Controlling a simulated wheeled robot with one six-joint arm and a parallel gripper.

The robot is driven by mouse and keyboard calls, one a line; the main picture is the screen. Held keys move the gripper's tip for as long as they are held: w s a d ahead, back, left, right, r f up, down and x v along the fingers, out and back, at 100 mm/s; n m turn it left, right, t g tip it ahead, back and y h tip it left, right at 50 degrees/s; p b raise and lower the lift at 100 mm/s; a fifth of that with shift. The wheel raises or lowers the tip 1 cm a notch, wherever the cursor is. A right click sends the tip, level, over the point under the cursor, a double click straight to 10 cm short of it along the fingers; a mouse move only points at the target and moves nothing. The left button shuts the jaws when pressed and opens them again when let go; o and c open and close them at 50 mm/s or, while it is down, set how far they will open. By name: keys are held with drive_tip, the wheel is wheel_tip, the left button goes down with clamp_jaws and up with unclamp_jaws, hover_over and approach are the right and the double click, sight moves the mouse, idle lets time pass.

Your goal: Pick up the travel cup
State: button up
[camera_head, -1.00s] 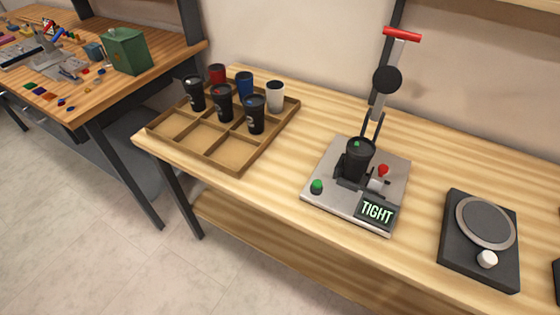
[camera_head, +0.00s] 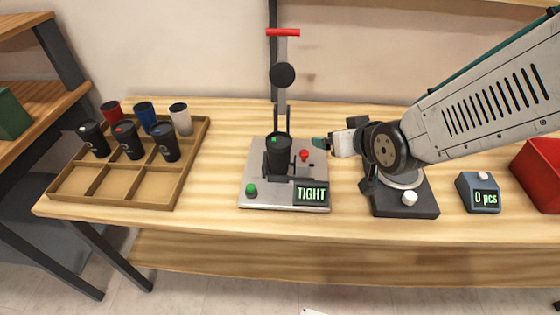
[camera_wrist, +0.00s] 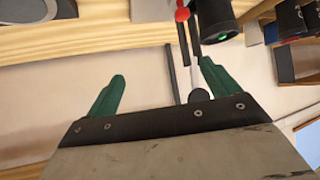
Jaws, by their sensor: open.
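A black travel cup (camera_head: 278,156) stands upright in the holder of the grey press fixture (camera_head: 258,201). A small green spot shows on its lid. It also shows at the top of the wrist view (camera_wrist: 217,18), partly cut off by the frame edge. My gripper (camera_head: 322,144) is to the right of the cup and apart from it, with its teal fingers pointing left. In the wrist view its two green fingers (camera_wrist: 163,85) are spread with nothing between them.
A wooden divided tray (camera_head: 112,186) on the left holds several cups. A black round-plated device (camera_head: 403,205) stands below my wrist, with a counter reading "0 pcs" (camera_head: 485,198) and a red bin (camera_head: 540,170) farther right. The fixture's tall lever (camera_head: 282,75) rises behind the cup.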

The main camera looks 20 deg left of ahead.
sight(275, 138)
drive_tip(key=a+f+y, duration=0.1)
drive_tip(key=a+f, duration=0.1)
drive_tip(key=a, duration=0.3)
drive_tip(key=w+a+f+n+y, duration=0.1)
drive_tip(key=a+f, duration=0.1)
drive_tip(key=a, duration=0.3)
drive_tip(key=w+a+f+n+y, duration=0.1)
drive_tip(key=a+f, duration=0.2)
drive_tip(key=a, duration=0.2)
drive_tip(key=shift+w+a+t, duration=0.1)
drive_tip(key=shift+w+t, duration=0.05)
drive_tip(key=shift+t, duration=0.25)
drive_tip(key=shift+c, duration=0.3)
drive_tip(key=c, duration=0.7)
